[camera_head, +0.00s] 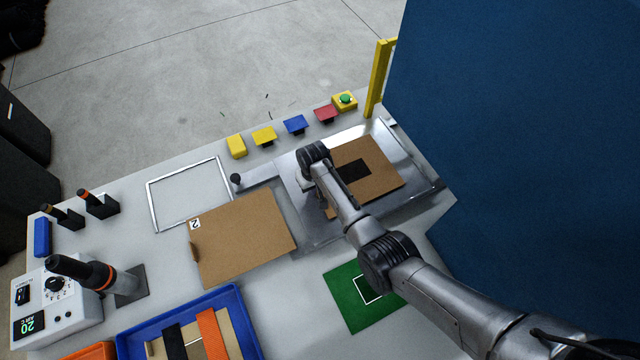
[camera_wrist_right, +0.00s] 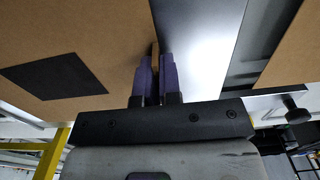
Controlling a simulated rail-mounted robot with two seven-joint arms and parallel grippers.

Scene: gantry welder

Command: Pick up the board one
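The brown board with a black square (camera_head: 372,172) lies on the metal fixture at the right of the bench; no number shows on it. In the right wrist view this board (camera_wrist_right: 110,35) fills the upper left. My right gripper (camera_wrist_right: 155,65) is at the board's edge, its two purple fingers close together on either side of a small brown tab there. They look closed on the tab. In the head view my right arm hides the fingertips and the board's near left part. My left gripper is not in view.
A board marked 2 (camera_head: 240,240) lies left of the metal fixture (camera_head: 405,150). A green mat (camera_head: 345,300) lies below my arm. A blue tray (camera_head: 130,345) is at the front left. A yellow post (camera_head: 378,80) and blue panel (camera_head: 530,100) stand at the right.

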